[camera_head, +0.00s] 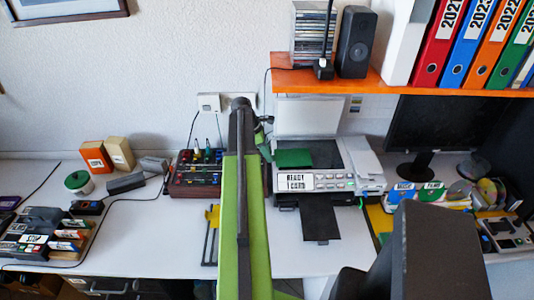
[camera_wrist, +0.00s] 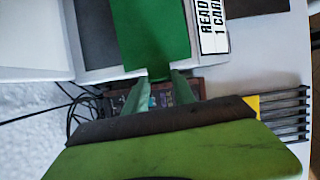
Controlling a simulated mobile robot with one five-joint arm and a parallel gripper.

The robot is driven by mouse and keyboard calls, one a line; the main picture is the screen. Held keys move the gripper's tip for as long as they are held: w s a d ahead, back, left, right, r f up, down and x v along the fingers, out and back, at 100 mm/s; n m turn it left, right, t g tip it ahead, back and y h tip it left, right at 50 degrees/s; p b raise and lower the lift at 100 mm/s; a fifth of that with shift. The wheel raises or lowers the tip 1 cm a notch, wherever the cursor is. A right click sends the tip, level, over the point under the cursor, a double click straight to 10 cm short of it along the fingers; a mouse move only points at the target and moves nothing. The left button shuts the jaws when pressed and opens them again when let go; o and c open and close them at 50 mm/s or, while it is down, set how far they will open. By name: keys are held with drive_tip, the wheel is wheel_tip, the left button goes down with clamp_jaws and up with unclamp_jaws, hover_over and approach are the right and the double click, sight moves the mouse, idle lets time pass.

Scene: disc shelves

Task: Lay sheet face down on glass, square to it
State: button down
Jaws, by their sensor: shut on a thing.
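The green sheet (camera_head: 293,158) is over the left part of the dark scanner glass (camera_head: 326,154). My gripper (camera_wrist: 160,76) is shut on the sheet's near edge. In the head view my arm hides most of the gripper. I cannot tell whether the sheet touches the glass. The printer-scanner (camera_head: 345,180) has its lid (camera_head: 306,116) raised, and its panel reads "READY 1 CARD".
A dark tray (camera_head: 319,217) sticks out of the scanner's front. A rack of coloured items (camera_head: 195,172) stands left of my arm. An orange shelf (camera_head: 400,80) with binders hangs above right. A monitor (camera_head: 440,125) and discs (camera_head: 490,192) are at right.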

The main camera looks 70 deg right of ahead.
drive_tip(key=shift+f+b, duration=0.6)
drive_tip(key=shift+b, duration=0.05)
drive_tip(key=c, duration=0.9)
unclamp_jaws()
drive_tip(key=shift+c, duration=0.2)
drive_tip(key=shift+r, duration=0.15)
drive_tip(key=p+v, duration=1.6)
drive_tip(key=v, duration=0.1)
drive_tip(key=shift+a, duration=0.1)
